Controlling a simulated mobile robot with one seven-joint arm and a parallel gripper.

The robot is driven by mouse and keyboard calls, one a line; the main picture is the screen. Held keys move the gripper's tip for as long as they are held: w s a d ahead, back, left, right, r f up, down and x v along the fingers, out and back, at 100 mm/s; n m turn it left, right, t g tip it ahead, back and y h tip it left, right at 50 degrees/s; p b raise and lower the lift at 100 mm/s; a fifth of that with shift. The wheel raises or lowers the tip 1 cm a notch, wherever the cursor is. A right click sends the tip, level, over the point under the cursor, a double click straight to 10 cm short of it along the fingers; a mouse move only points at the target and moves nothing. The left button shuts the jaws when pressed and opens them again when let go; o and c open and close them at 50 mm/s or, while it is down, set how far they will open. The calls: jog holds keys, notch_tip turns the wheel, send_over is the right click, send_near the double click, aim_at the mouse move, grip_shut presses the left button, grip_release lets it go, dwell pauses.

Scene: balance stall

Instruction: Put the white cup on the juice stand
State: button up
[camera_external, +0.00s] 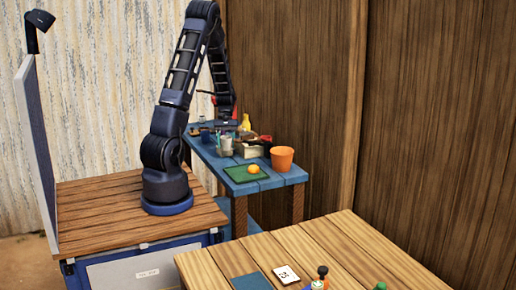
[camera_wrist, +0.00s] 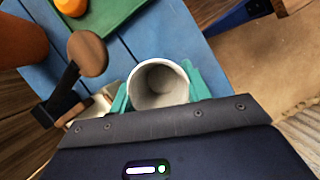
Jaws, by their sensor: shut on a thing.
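My gripper (camera_wrist: 159,90) has teal fingers on either side of the white cup (camera_wrist: 158,82) and is shut on it. The cup's open mouth faces the wrist camera and its inside looks empty. In the external view my arm reaches over the far part of the blue table (camera_external: 268,182); the fingers and the held cup cannot be made out there. A green mat with an orange fruit (camera_external: 253,169) on it lies near the table's front end. The mat (camera_wrist: 112,22) also shows in the wrist view. I cannot tell which thing is the juice stand.
An orange pot (camera_external: 282,158) stands by the green mat. A mallet (camera_wrist: 86,56) is close to the left of the cup. A yellow bottle (camera_external: 246,122) stands farther back. A wooden table (camera_external: 330,245) is in front.

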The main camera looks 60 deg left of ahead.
aim_at(230, 138)
jog(key=shift+f, duration=2.6)
jog(key=shift+f, duration=0.1)
jog(key=o, duration=1)
jog(key=shift+o, duration=0.2)
jog(key=v, duration=1.2)
jog(key=shift+d+r, duration=0.1)
jog(key=shift+r, duration=0.1)
